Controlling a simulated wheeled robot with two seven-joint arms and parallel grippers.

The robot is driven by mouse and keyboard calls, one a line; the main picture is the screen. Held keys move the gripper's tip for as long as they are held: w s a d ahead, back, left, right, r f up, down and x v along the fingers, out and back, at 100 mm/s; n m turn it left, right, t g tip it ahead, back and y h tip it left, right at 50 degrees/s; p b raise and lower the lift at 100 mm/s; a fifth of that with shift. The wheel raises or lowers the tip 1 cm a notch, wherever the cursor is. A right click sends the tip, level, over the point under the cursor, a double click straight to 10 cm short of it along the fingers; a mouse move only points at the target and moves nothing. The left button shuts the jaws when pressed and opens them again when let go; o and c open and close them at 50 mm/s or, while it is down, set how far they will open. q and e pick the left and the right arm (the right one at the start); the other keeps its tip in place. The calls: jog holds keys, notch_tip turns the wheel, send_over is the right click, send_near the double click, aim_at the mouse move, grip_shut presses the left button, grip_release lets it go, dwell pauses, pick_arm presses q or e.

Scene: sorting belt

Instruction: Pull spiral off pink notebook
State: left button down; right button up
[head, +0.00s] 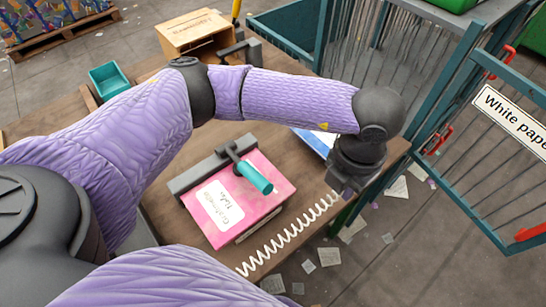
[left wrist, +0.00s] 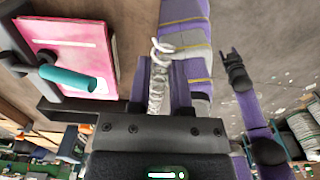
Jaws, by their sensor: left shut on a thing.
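The pink notebook (head: 268,179) with a white label lies on the table, held by a dark clamp (head: 200,172) with a teal handle (head: 255,178). The notebook also shows in the left wrist view (left wrist: 85,22). The white spiral (head: 287,236) stretches as a long coil beside the notebook's near right edge, with a visible gap. My left gripper (head: 342,189) is shut on the spiral's upper right end. In the left wrist view the coil (left wrist: 157,88) sits between its fingers. My right gripper (left wrist: 228,58) looks open and empty in that view; it is outside the head view.
A blue-and-white item (head: 315,140) lies partly behind my left forearm. A cardboard box (head: 195,33) and teal tray (head: 109,80) are at the back left. A barred teal cage (head: 440,110) stands right of the table. Paper scraps litter the floor.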

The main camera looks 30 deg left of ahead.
pick_arm(q)
notch_tip(320, 180, up, 6)
jog(key=s+d+p, duration=0.1)
jog(key=d+p, duration=0.1)
jog(key=p, duration=0.2)
jog(key=shift+d, duration=0.4)
dwell(0.7)
